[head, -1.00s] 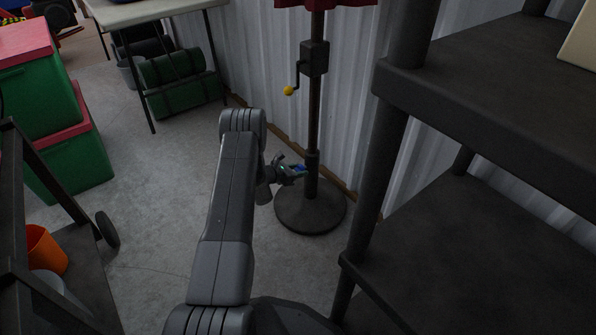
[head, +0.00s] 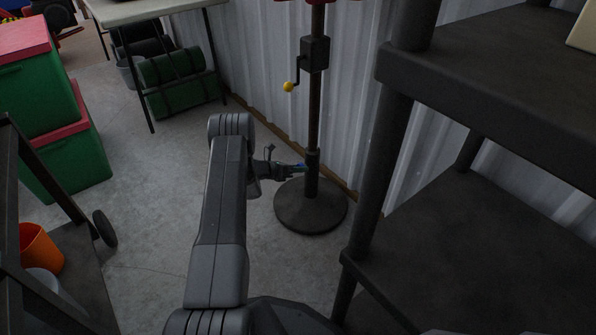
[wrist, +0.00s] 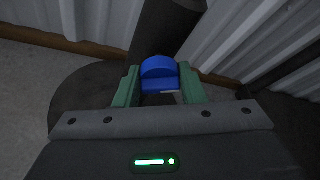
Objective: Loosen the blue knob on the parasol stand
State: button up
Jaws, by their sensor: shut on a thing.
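The parasol stand (head: 311,212) has a round dark base on the floor and an upright dark pole with a crank box higher up. The blue knob (wrist: 159,74) sits on the side of the pole's lower tube. In the wrist view my gripper (wrist: 160,88) has its two green fingers on either side of the knob, shut on it. In the head view my gripper (head: 291,168) reaches the pole's lower tube from the left, and only a trace of blue shows there. The finger contact is partly hidden.
A dark shelf unit (head: 480,95) stands close on the right. A corrugated wall (head: 262,75) is behind the stand. Green boxes with red lids (head: 62,150) and a dark cart (head: 75,285) are at left. Open concrete floor lies between.

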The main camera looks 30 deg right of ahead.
jog(key=n+g, duration=0.1)
jog(key=n, duration=0.1)
jog(key=n+g+h, duration=0.1)
jog(key=n, duration=0.1)
jog(key=shift+w+f+n+g, duration=0.1)
jog(key=shift+n+g, duration=0.2)
jog(key=shift+n, duration=0.1)
jog(key=n+g+h, duration=0.1)
jog(key=n+h, duration=0.1)
jog(key=n, duration=0.3)
jog(key=shift+w, duration=0.1)
dwell(0.4)
jog(key=o, duration=1)
jog(key=shift+c, duration=0.2)
jog(key=p+v, duration=0.2)
jog(key=v, duration=1.1)
jog(key=shift+w+a+f+p, duration=0.2)
jog(key=shift+a+f+p, duration=0.05)
jog(key=shift+a+p, duration=0.1)
